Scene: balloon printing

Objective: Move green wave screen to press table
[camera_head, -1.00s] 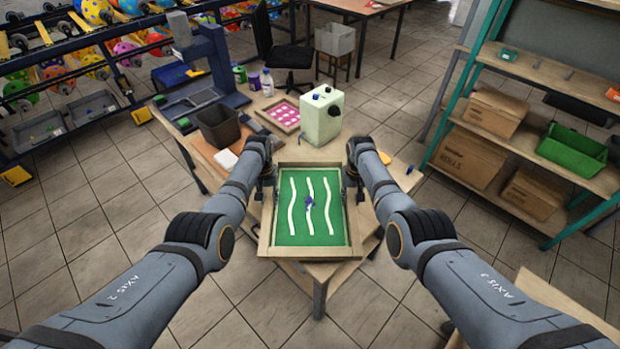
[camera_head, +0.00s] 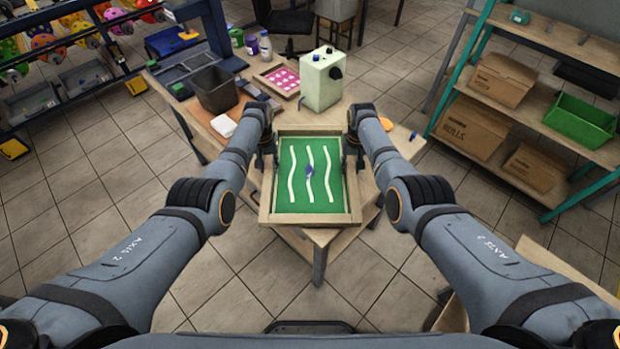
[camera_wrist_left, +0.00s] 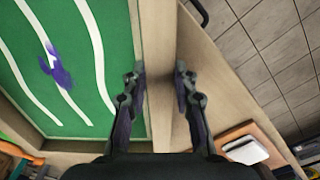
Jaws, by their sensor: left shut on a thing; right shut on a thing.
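The green wave screen (camera_head: 310,194) is a wooden-framed panel with a green field, white wavy stripes and a small purple-blue smear. It lies flat at the near corner of the wooden table (camera_head: 352,238); I cannot tell whether it touches the top. My left gripper (camera_head: 266,158) is shut on its left frame side, and my right gripper (camera_head: 352,156) is shut on its right frame side. In the left wrist view the fingers of my left gripper (camera_wrist_left: 158,88) sit on either side of the frame bar. The right fingertips are mostly hidden.
On the table behind the screen stand a pale green box (camera_head: 321,82), a pink-dotted framed screen (camera_head: 281,79), a dark bin (camera_head: 213,90) and a white pad (camera_head: 224,125). A shelf with cartons (camera_head: 500,82) stands right.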

